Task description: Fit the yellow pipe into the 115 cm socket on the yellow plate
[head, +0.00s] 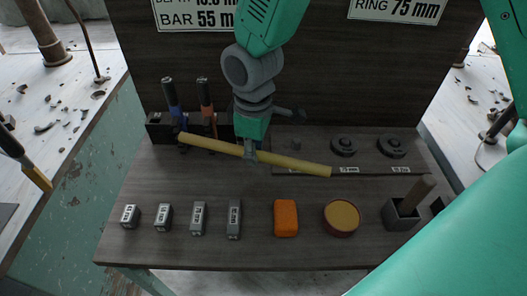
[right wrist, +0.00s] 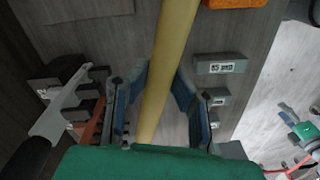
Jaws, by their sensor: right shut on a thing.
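The yellow pipe (head: 295,164) is a long, straight, pale yellow bar, held roughly level and slightly tilted down to the right above the workbench. My right gripper (head: 250,153) is shut on it near its middle, and both ends stick out. In the right wrist view the pipe (right wrist: 168,65) runs between the two fingers (right wrist: 160,88). I see no yellow plate and no socket marked 115 cm in either view. My left gripper is not in view.
The dark bench (head: 180,250) bears several grey labelled blocks (head: 234,219), an orange block (head: 285,217), a round yellow-topped tin (head: 341,217) and a grey holder (head: 400,215). Behind are a tool rack (head: 160,127), black round pieces (head: 343,147) and an upright dark board (head: 190,70).

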